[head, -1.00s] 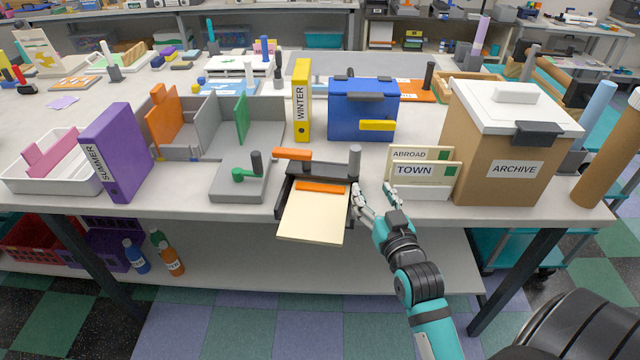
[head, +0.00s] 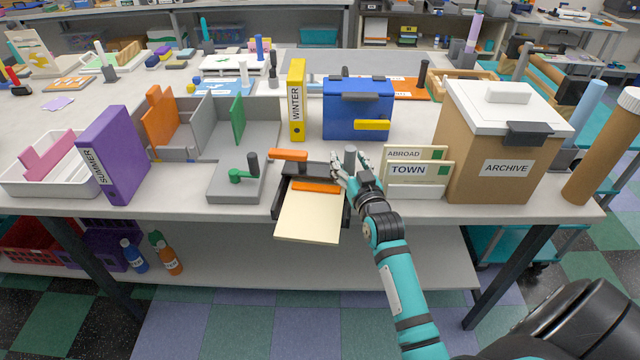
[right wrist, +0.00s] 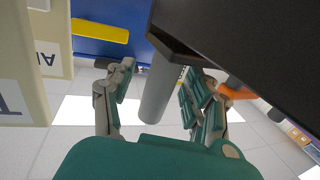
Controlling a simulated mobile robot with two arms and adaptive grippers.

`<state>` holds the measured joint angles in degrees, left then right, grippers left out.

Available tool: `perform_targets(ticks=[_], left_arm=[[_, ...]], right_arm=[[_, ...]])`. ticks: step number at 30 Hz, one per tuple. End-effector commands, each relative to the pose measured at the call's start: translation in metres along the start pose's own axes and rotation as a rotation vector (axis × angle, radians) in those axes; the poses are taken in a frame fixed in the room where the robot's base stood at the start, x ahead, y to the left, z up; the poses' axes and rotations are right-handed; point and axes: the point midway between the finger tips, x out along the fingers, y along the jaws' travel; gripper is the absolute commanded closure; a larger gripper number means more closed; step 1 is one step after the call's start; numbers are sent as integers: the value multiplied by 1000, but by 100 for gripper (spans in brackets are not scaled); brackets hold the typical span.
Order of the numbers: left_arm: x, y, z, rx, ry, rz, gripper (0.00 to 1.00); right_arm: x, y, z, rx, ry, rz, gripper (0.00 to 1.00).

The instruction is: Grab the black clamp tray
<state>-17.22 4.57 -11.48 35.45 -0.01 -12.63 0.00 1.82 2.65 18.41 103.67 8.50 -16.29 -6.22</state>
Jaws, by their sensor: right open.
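The black clamp tray (head: 279,202) sits at the front edge of the table. It holds cream paper (head: 308,217) under an orange clamp bar (head: 315,187), and an orange handle (head: 288,155) sticks out at its back left. A grey upright post (head: 350,155) stands at its back right corner. My right gripper (head: 346,168) is open at this post. In the right wrist view the grey post (right wrist: 158,92) stands between the two spread fingers, and the black tray (right wrist: 245,45) fills the upper right. Whether a finger touches the post I cannot tell. My left gripper is out of view.
Letter holders marked ABROAD and TOWN (head: 408,171) stand close to the right of my gripper, with the ARCHIVE box (head: 490,145) beyond. A blue box (head: 345,108) and yellow WINTER binder (head: 297,100) stand behind. A grey base with a green lever (head: 225,193) is left.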

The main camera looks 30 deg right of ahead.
Motion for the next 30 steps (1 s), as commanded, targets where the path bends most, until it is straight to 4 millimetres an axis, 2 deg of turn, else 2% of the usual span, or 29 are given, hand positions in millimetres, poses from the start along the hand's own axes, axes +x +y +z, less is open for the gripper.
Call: perform_targets(ticks=[4,16,30], left_arm=[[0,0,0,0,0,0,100],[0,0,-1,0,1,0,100],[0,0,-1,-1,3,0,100]], right_arm=[[0,0,0,0,0,0,49],[-1,0,0,0,-1,0,100],[-1,0,0,0,0,0,100]])
